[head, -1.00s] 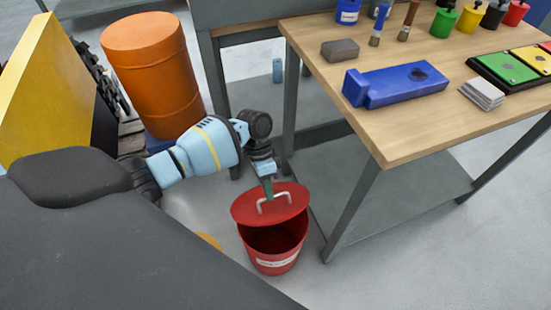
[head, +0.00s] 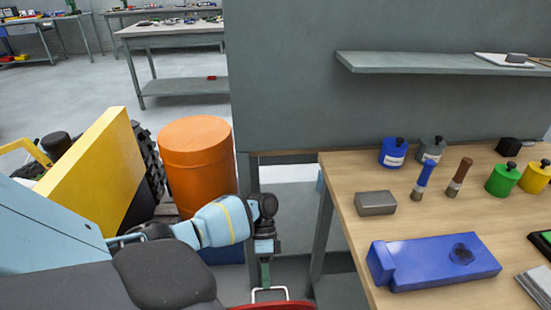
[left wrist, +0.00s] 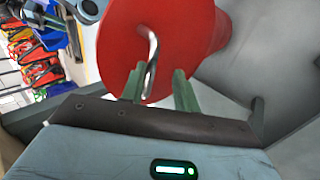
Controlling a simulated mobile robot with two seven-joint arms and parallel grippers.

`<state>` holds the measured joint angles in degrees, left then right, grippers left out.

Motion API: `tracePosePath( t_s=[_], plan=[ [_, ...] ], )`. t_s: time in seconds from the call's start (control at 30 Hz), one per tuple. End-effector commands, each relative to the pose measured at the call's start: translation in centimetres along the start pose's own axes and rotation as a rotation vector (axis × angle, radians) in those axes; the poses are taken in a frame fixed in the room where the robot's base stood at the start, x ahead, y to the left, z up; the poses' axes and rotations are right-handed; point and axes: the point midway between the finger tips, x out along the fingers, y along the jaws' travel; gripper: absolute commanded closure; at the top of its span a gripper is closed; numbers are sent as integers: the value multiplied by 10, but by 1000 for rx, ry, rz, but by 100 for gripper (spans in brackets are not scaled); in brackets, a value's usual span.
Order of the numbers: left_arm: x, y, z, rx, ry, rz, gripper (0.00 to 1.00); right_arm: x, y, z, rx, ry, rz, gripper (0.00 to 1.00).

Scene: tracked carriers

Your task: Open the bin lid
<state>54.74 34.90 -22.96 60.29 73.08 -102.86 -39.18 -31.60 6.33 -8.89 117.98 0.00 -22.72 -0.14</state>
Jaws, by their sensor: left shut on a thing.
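The red bin lid (head: 275,306) shows only as a sliver at the bottom edge of the head view. Its light metal handle (head: 269,291) stands up from it. My left gripper (head: 265,275) points down at this handle and is shut on it. In the left wrist view, the two green fingers (left wrist: 158,82) are at the handle (left wrist: 151,62), in front of the round red lid (left wrist: 118,35). The red bin (left wrist: 217,30) shows behind the lid there; its opening is hidden. My right gripper is not in view.
A wooden workbench (head: 345,225) with a blue block (head: 420,268), brushes and several coloured pots stands to the right. An orange barrel (head: 196,160) and a yellow panel (head: 85,170) are at the left. Open floor (head: 185,105) lies beyond.

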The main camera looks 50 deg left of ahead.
Motion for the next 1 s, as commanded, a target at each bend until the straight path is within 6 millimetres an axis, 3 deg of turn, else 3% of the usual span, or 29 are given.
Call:
tracePosePath(
  t_s=[0.03, 0.63, 0.67, 0.7, 1.0],
  plan=[
    [22, -10, 7, -17, -13, 2, 100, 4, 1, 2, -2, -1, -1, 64],
    [18, -12, 11, -16, -12, 42, 100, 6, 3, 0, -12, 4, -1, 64],
    [18, -12, 11, -16, -12, 42, 73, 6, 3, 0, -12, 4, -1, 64],
    [18, -13, 11, -17, -12, 42, 68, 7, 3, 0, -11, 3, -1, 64],
    [13, -12, 10, -15, -7, 40, 67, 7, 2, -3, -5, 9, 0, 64]
  ],
)
